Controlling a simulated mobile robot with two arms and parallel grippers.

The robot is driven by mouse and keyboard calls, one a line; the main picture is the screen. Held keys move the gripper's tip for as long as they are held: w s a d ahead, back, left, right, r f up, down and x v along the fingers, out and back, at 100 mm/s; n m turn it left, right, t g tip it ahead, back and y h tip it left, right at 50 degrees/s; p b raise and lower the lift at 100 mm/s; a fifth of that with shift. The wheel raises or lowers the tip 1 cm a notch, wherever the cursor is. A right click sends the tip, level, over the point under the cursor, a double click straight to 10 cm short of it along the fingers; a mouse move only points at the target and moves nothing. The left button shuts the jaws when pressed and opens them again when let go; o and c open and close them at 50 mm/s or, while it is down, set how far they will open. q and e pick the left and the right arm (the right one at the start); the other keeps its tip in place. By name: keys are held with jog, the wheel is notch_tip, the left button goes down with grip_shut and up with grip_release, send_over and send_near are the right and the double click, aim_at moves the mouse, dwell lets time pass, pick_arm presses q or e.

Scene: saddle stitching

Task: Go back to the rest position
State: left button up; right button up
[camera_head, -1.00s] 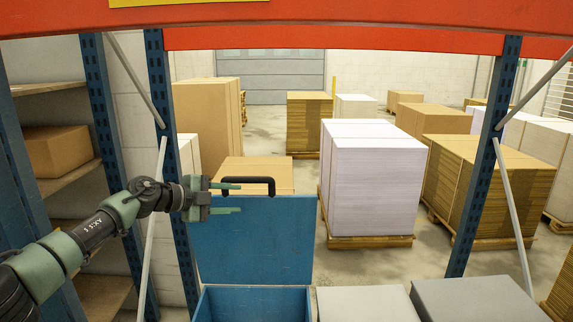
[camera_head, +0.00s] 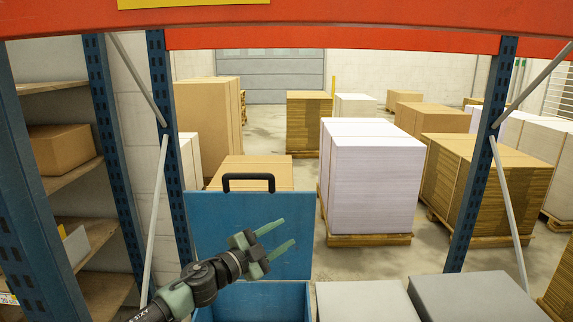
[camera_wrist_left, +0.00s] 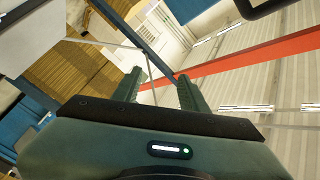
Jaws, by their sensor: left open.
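My left gripper (camera_head: 276,236) is open and empty. It is in front of the raised blue lid of a blue box (camera_head: 284,294), apart from the lid's black handle (camera_head: 248,177), which is above and to the left of the fingertips. The lid (camera_head: 215,225) stands upright behind the box. In the left wrist view, my left gripper (camera_wrist_left: 158,90) shows two green fingers spread apart with nothing between them. Part of a dark handle-like bar shows at that view's top right corner. My right gripper is not in view.
Two grey boxes (camera_head: 365,300) (camera_head: 470,298) stand to the right of the blue box. Blue rack posts (camera_head: 482,150) and an orange beam (camera_head: 330,40) frame the space. Behind are pallets of white paper (camera_head: 370,185) and cartons. A shelf with a carton (camera_head: 62,148) is at left.

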pick_arm(q)
jog(key=s+a+f+n+g+y, duration=0.1)
jog(key=s+a+f+n+y, duration=0.45)
jog(key=s+f+n, duration=0.35)
jog(key=s+a+f+n+y, duration=0.55)
jog(key=s+f, duration=0.45)
jog(key=s, duration=0.2)
jog(key=s+a+f+n+g+y, duration=0.1)
jog(key=s+a+f+g, duration=0.15)
jog(key=s, duration=0.65)
jog(key=s+a+f+n+g, duration=0.1)
jog(key=s+a+f+g, duration=0.15)
jog(key=s, duration=0.55)
jog(key=s+a+f+n+g+y, duration=0.1)
jog(key=s+a+f+g, duration=0.2)
jog(key=s, duration=0.6)
notch_tip(320, 180, down, 29)
jog(key=g+b, duration=0.2)
jog(key=b, duration=0.3)
jog(key=s+a+f+b, duration=0.1)
jog(key=s+f+b, duration=0.1)
jog(key=s+f, duration=0.7)
jog(key=s+a+f+g+b, duration=0.1)
jog(key=s+f+b, duration=0.1)
jog(key=s+f, duration=0.7)
notch_tip(320, 180, down, 4)
jog(key=shift+s+a+b, duration=0.2)
jog(key=shift+a+b, duration=0.1)
jog(key=shift+a, duration=0.1)
